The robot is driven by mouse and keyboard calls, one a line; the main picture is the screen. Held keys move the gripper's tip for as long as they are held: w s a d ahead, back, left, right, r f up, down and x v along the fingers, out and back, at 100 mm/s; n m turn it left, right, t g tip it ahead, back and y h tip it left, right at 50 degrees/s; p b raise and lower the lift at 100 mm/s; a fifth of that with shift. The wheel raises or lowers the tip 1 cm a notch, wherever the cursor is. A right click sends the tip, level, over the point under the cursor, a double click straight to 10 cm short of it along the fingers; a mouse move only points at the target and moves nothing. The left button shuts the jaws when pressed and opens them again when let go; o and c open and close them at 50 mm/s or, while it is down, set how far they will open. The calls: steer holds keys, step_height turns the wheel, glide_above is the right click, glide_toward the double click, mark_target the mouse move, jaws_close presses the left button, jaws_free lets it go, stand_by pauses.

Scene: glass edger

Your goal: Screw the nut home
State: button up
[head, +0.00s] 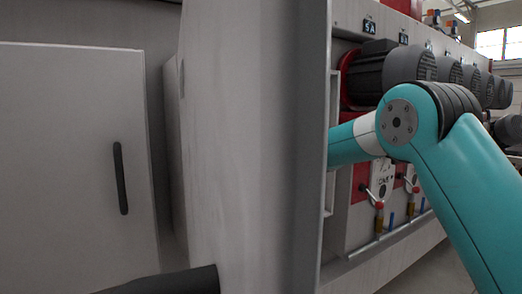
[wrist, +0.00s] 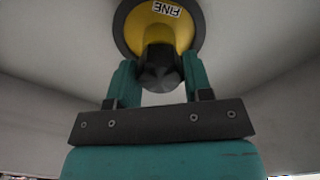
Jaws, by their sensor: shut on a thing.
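In the wrist view, a dark knob-like nut (wrist: 160,76) sits in front of a round yellow disc (wrist: 157,34) with a dark rim and a white label that reads "FINE" upside down. My gripper (wrist: 160,72) has its two teal fingers on either side of the nut, shut on it. The far ends of the fingers partly overlap the disc's lower edge. I cannot tell how close the nut sits to the disc. In the head view the gripper and the nut are hidden behind a grey panel edge.
In the head view, a tall grey panel (head: 250,150) stands in front of my arm's far end. A cabinet door with a dark handle (head: 120,178) is at the left. Several grey motors (head: 409,64) and red-handled valves (head: 379,205) line the machine at the right, close to my arm.

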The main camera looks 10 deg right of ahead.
steer(key=m+p, duration=0.2)
steer(key=m, duration=0.5)
steer(key=shift+r+p, duration=0.15)
steer(key=shift+p, duration=0.2)
steer(key=m+p, duration=0.3)
steer(key=m, duration=0.3)
steer(key=shift+m, duration=0.4)
steer(key=m+p, duration=0.4)
steer(key=m, duration=0.2)
steer(key=shift+p, duration=0.3)
steer(key=m+p, duration=0.3)
steer(key=m, duration=0.1)
steer(key=shift+f+m+p, duration=0.2)
steer(key=shift+m+p, duration=0.1)
steer(key=shift+m, duration=0.5)
steer(key=o, duration=0.8)
